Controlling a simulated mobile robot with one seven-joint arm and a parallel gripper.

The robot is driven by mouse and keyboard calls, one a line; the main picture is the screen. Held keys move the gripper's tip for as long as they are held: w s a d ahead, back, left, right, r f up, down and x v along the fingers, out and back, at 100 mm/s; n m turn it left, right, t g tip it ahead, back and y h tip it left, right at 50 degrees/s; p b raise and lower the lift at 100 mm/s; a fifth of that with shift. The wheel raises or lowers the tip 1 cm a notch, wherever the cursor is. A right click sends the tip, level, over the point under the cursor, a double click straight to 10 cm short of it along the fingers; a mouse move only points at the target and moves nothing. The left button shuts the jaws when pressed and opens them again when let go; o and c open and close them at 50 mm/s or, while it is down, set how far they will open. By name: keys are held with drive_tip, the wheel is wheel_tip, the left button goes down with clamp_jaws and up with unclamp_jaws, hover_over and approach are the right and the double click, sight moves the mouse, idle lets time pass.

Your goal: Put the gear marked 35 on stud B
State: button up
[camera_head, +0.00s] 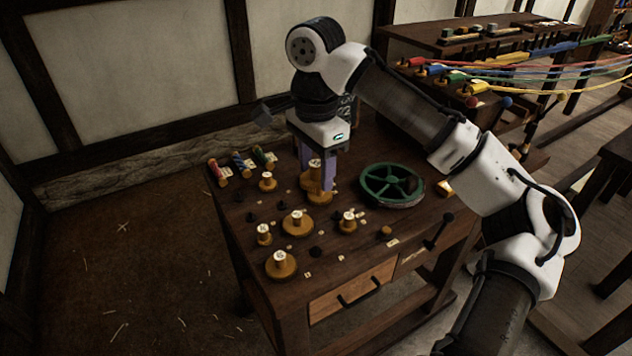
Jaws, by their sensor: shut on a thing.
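My gripper (316,182) has its purple fingers shut on the hub of a brass-coloured gear (313,172) over the back middle of the wooden bench. Another gear-like brass disc (319,198) shows just below it; I cannot tell whether the two touch. Other gears with pale-topped hubs stand on the bench: a large one in the middle (297,226), a large one at the front (281,267), and smaller ones at right (347,224), left (264,236) and back left (267,183). Several short dark studs show between them. The numbers and stud letters are too small to read.
A green spoked wheel (391,186) lies right of my gripper. Red, blue and green spools (242,165) lie at the bench's back left. A dark lever (438,232) stands at the right front edge. Coloured ropes (540,70) run behind, at upper right.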

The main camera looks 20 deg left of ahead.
sight(316, 163)
drive_tip(key=shift+r+p, duration=2.2)
drive_tip(key=shift+p, duration=0.2)
drive_tip(key=shift+f, duration=0.15)
